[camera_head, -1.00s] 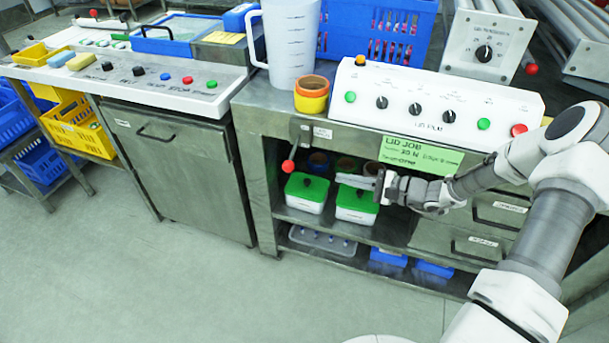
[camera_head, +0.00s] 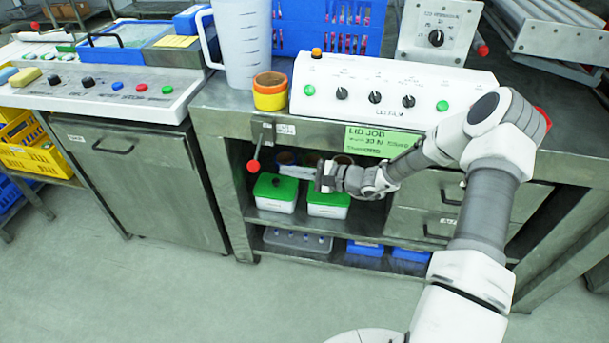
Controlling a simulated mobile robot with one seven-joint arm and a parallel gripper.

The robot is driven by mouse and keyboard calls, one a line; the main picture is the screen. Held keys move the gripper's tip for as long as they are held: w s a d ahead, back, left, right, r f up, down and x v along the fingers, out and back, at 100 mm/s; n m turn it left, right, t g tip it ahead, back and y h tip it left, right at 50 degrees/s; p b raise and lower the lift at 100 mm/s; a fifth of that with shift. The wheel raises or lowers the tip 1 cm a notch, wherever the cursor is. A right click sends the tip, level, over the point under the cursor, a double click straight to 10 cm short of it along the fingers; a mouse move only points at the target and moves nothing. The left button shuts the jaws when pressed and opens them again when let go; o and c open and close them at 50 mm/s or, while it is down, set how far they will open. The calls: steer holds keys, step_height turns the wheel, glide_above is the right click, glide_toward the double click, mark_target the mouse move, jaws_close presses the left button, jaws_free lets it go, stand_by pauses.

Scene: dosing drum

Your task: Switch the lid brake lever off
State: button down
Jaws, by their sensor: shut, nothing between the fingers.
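The lid brake lever appears to be the small lever with a red ball knob (camera_head: 253,166) on the front of the steel bench, at the left end of the open shelf. Its arm hangs down from a pivot near the bench's top edge, beside a small white label (camera_head: 286,129) too small to read. My gripper (camera_head: 322,178) is to the right of the knob, apart from it, in front of the shelf opening and above a green-lidded box. It is shut and empty. The fingertips are small and partly foreshortened.
Two green-lidded white boxes (camera_head: 274,193) stand on the shelf below the lever. A white control panel (camera_head: 392,94) with knobs and buttons sits on the bench, with a yellow-orange cup (camera_head: 270,92) at its left. A green job card (camera_head: 382,141) hangs below. The floor in front is clear.

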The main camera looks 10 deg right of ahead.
mark_target(257, 152)
steer(key=shift+s+a+r+b, duration=0.15)
steer(key=shift+a+r, duration=0.2)
steer(key=shift+a, duration=0.45)
steer(key=shift+w+a+r+b, duration=0.1)
steer(key=shift+a+r, duration=0.25)
steer(key=shift+a, duration=0.5)
steer(key=shift+s+a+r+b, duration=0.15)
steer(key=shift+a+r, duration=0.2)
steer(key=shift+a, duration=0.45)
steer(key=shift+r, duration=0.15)
steer(key=shift+s+r+m+p, duration=0.15)
steer(key=shift+m+p, duration=0.15)
steer(key=shift+p, duration=0.3)
